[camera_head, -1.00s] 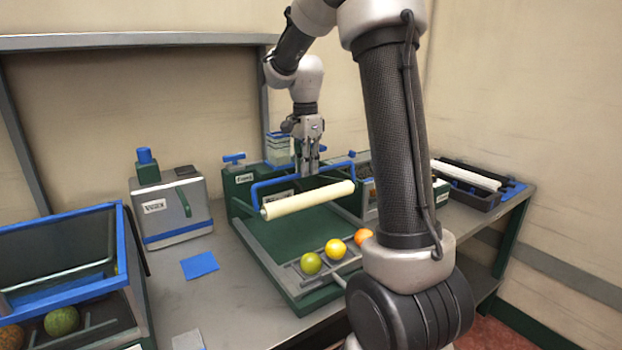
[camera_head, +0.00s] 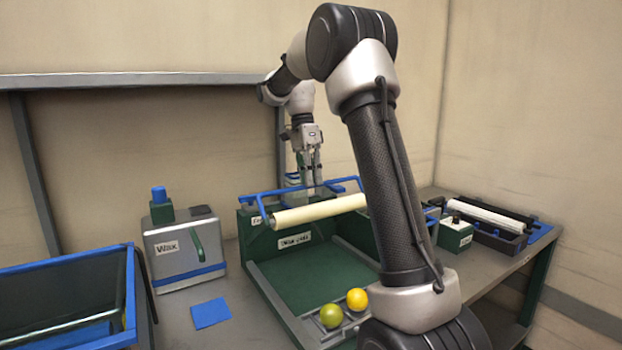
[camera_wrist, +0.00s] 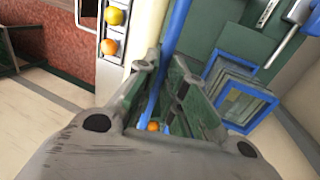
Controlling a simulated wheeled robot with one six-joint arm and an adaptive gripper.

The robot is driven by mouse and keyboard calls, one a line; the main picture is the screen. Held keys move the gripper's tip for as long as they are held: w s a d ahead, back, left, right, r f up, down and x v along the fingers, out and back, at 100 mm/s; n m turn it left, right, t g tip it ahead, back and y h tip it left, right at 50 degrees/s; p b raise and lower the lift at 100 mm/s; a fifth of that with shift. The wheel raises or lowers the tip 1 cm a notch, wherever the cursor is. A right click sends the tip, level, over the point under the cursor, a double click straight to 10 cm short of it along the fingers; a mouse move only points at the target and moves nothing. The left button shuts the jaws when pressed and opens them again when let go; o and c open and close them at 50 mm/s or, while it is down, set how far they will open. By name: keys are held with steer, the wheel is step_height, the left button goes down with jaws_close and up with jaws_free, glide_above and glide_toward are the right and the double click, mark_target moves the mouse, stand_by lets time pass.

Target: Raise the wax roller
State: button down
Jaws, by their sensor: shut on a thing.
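The wax roller (camera_head: 320,212) is a long cream cylinder on a blue frame (camera_head: 232,197). It lies nearly level at the back of the green tray station (camera_head: 315,268), above the tray floor and over a white label on the back wall. My gripper (camera_head: 311,182) points down at the blue frame's rear bar, behind the roller, and is shut on it. In the wrist view a blue bar (camera_wrist: 176,25) runs between my fingers. The exact contact is too small to see in the head view.
A grey wax container (camera_head: 183,250) and blue cloth (camera_head: 210,313) are left. A blue-rimmed bin (camera_head: 60,262) stands far left; a dark tray (camera_head: 486,236) is right.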

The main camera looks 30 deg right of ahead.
steer(key=shift+w, duration=0.35)
steer(key=c, duration=1.5)
jaws_free()
steer(key=shift+w+f, duration=0.15)
steer(key=shift+w, duration=0.05)
steer(key=v, duration=1.2)
steer(key=shift+s, duration=0.15)
